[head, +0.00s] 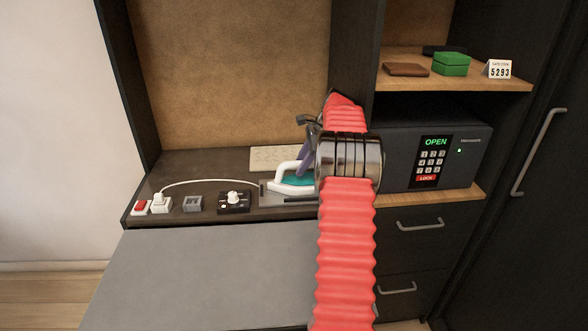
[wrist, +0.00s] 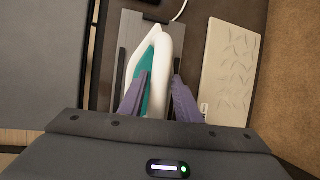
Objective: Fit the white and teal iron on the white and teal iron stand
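The white and teal iron (head: 291,183) lies on the dark vanity counter, on a flat grey plate (head: 272,201). In the wrist view the iron (wrist: 160,60) points away from me, its white handle between my two purple fingers. My gripper (wrist: 161,78) is open around the handle, with a narrow gap showing beside the left finger. In the head view my gripper (head: 306,160) is partly hidden by my red arm. I cannot make out a separate white and teal stand; the grey plate (wrist: 127,35) under the iron may be part of it.
A cream patterned panel (wrist: 230,72) lies right of the iron. A white cord (head: 210,183) runs left to a plug (head: 160,203) beside a red switch (head: 141,207). A dial box (head: 233,202) stands near the counter edge. A safe (head: 433,150) stands at the right.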

